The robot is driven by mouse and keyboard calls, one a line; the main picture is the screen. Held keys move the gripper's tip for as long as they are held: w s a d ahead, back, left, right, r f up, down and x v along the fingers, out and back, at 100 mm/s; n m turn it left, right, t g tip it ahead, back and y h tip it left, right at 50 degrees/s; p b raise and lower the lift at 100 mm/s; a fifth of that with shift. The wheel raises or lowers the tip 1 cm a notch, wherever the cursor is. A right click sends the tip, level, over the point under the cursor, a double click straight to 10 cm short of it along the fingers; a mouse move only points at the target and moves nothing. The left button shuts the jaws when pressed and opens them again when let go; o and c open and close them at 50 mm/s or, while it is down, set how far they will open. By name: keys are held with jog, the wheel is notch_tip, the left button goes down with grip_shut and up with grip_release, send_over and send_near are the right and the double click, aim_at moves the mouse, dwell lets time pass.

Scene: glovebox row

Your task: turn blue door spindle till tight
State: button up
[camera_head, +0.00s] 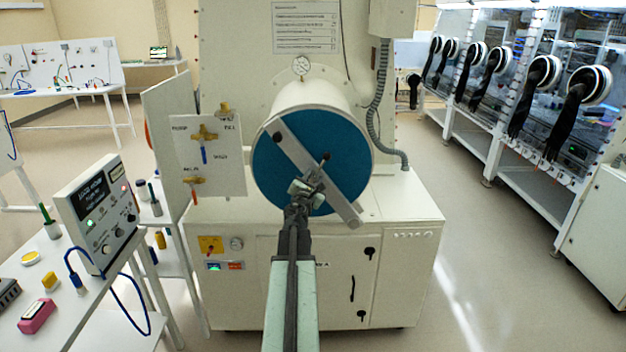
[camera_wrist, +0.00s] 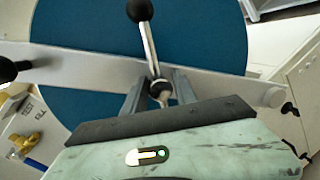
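The round blue door (camera_head: 275,165) closes the end of a cream cylinder and faces me. A grey bar (camera_head: 343,205) crosses it diagonally; in the wrist view the bar (camera_wrist: 85,66) runs nearly level. The spindle (camera_wrist: 158,90) is at the bar's middle, with a metal rod ending in a black ball knob (camera_wrist: 139,10). A second black knob (camera_wrist: 8,70) shows at the left edge. My gripper (camera_head: 306,186) is at the door's middle. In the wrist view, its two fingers (camera_wrist: 160,92) stand apart on either side of the spindle hub, with gaps showing. Contact cannot be told.
A valve panel (camera_head: 208,155) with brass fittings stands left of the door. A cabinet (camera_head: 400,260) is below it. A bench (camera_head: 95,300) with a control box (camera_head: 95,212) is at left. Gloveboxes (camera_head: 500,90) line the right; the floor between is clear.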

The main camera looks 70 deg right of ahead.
grip_shut()
dwell(1.4)
